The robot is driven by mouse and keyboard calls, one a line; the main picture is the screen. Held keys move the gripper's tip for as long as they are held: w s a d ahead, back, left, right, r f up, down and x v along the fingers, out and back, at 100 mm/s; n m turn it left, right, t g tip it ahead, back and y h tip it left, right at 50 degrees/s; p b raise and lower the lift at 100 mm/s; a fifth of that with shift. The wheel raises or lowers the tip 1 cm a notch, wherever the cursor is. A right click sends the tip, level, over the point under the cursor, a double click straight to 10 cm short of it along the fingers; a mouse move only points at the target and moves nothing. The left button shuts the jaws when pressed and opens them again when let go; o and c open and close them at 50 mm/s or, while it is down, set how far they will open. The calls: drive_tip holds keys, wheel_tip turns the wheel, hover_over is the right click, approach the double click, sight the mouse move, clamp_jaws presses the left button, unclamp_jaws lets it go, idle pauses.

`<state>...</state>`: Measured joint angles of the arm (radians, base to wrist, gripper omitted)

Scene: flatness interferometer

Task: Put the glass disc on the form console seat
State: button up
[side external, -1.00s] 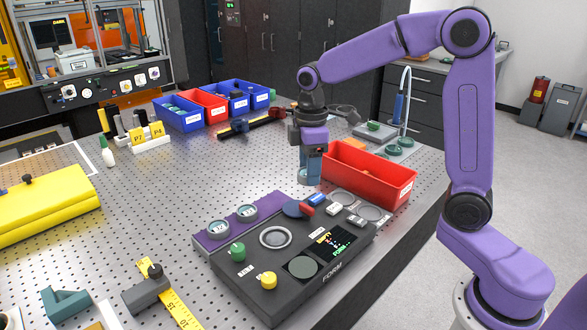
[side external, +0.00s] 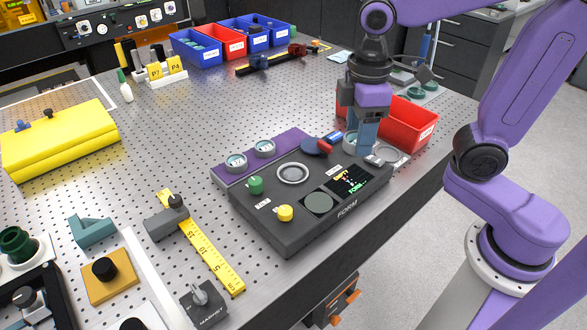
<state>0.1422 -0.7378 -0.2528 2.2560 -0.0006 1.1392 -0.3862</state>
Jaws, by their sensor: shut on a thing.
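The form console (side external: 270,220) is a dark box with a round ringed seat (side external: 293,173) on its top; the seat looks empty. My gripper (side external: 364,146) points down above the console's far right end, right of the seat and apart from it. It is shut on what appears to be the glass disc (side external: 350,142), a pale round piece mostly hidden by the fingers. Its exact height above the console is hard to tell. Two similar labelled round pieces (side external: 236,162) (side external: 264,148) sit on the purple strip along the console's left side.
A flat ring (side external: 388,153) lies right of my gripper. A red bin (side external: 405,122) stands close behind.

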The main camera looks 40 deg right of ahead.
drive_tip(key=w+a+f, duration=0.3)
drive_tip(key=w+f, duration=0.1)
drive_tip(key=w, duration=0.5)
hover_over(294, 174)
drive_tip(key=s, duration=0.1)
wheel_tip(294, 174, down, 4)
drive_tip(key=shift+d+f, duration=0.1)
drive_tip(key=shift+f, duration=0.15)
drive_tip(key=shift+w+f, duration=0.45)
drive_tip(key=shift+f, duration=0.15)
drive_tip(key=shift+a+f, duration=0.2)
drive_tip(key=shift+f, duration=1.35)
drive_tip(key=shift+f, duration=0.15)
drive_tip(key=shift+f, duration=0.1)
